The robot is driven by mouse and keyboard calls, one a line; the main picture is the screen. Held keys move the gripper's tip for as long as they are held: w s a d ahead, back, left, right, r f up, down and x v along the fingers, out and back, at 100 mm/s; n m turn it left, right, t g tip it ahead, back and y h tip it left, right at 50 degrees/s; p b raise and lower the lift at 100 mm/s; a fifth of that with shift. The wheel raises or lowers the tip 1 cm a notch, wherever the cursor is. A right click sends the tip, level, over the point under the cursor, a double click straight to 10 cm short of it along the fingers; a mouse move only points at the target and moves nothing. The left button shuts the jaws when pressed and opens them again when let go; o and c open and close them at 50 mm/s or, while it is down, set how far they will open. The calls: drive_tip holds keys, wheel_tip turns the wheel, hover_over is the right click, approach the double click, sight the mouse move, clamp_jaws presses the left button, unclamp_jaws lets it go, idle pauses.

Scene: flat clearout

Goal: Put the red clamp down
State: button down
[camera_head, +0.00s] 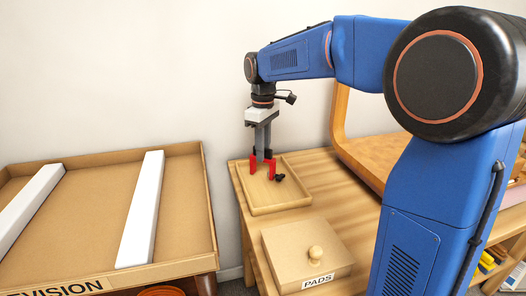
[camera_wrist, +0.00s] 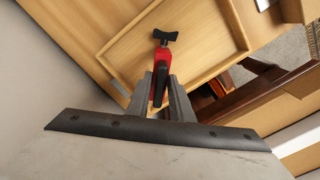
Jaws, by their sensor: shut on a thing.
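The red clamp (camera_head: 272,165) has a black screw handle and hangs upright in my gripper (camera_head: 263,152). It is over the shallow wooden tray (camera_head: 290,201) on the wooden table. In the wrist view the red clamp (camera_wrist: 163,56) sits between the two grey fingers of my gripper (camera_wrist: 160,84), with its black handle pointing away. The tray (camera_wrist: 218,20) lies behind it in that view. I cannot tell whether the clamp's lower end touches the tray floor.
A lidded box labelled PADS (camera_head: 306,256) stands in front of the tray. A large cardboard box (camera_head: 95,200) with white foam strips is at the left, past a gap. A curved wooden piece (camera_head: 375,150) stands close on the right.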

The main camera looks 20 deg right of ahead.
drive_tip(key=shift+f, duration=0.2)
drive_tip(key=c, duration=1.6)
unclamp_jaws()
drive_tip(key=shift+o, duration=0.2)
drive_tip(key=shift+r, duration=0.1)
wheel_tip(320, 180, up, 12)
drive_tip(key=shift+s, duration=0.15)
